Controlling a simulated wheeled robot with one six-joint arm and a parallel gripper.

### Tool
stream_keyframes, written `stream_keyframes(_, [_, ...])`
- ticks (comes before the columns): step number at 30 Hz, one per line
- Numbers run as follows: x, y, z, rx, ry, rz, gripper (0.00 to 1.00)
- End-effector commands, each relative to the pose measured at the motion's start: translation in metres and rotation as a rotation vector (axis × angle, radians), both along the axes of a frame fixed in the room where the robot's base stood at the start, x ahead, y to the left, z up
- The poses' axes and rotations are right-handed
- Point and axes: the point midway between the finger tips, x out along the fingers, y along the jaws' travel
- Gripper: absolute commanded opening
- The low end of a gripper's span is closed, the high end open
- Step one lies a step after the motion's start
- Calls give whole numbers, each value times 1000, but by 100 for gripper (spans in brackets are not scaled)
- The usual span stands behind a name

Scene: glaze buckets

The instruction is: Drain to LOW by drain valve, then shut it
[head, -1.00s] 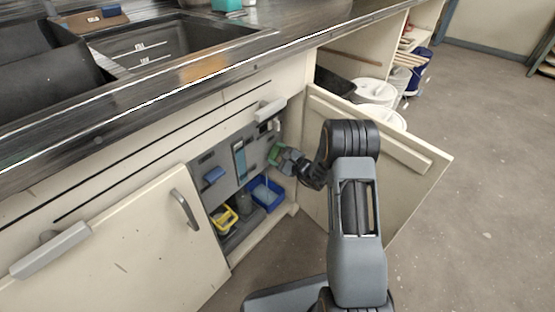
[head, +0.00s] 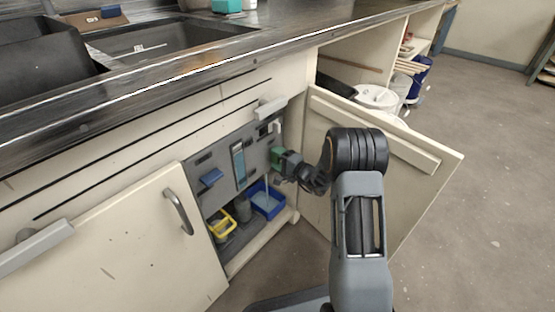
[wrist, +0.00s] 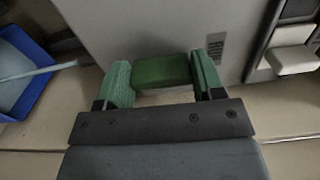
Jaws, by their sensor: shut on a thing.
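In the wrist view my gripper (wrist: 162,78) has its two green-padded fingers on either side of a green valve handle (wrist: 162,71). In the head view my gripper (head: 281,160) reaches the grey panel inside the open cabinet, shut on the green handle, which it partly hides. A pale stream falls below the handle into a blue tub (head: 278,207); stream and tub also show at the left of the wrist view (wrist: 42,98). The dark sink basin (head: 190,38) above has pale level marks on its wall. I cannot read the liquid level.
The open cabinet door (head: 425,170) stands right of my arm. A yellow-rimmed container (head: 221,229) sits left of the tub. White buckets (head: 378,97) stand behind the door; floor at right is clear.

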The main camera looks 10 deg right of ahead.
Motion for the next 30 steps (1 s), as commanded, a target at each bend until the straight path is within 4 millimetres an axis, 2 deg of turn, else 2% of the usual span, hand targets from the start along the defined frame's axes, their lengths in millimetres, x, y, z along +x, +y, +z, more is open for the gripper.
stream_keyframes(20, [-1,1,-1,-42,-27,3,38])
stream_keyframes(21, [-1,1,-1,-42,-27,3,65])
stream_keyframes(28, [0,0,-1,-40,-28,2,87])
stream_keyframes(30, [0,0,-1,-40,-28,1,87])
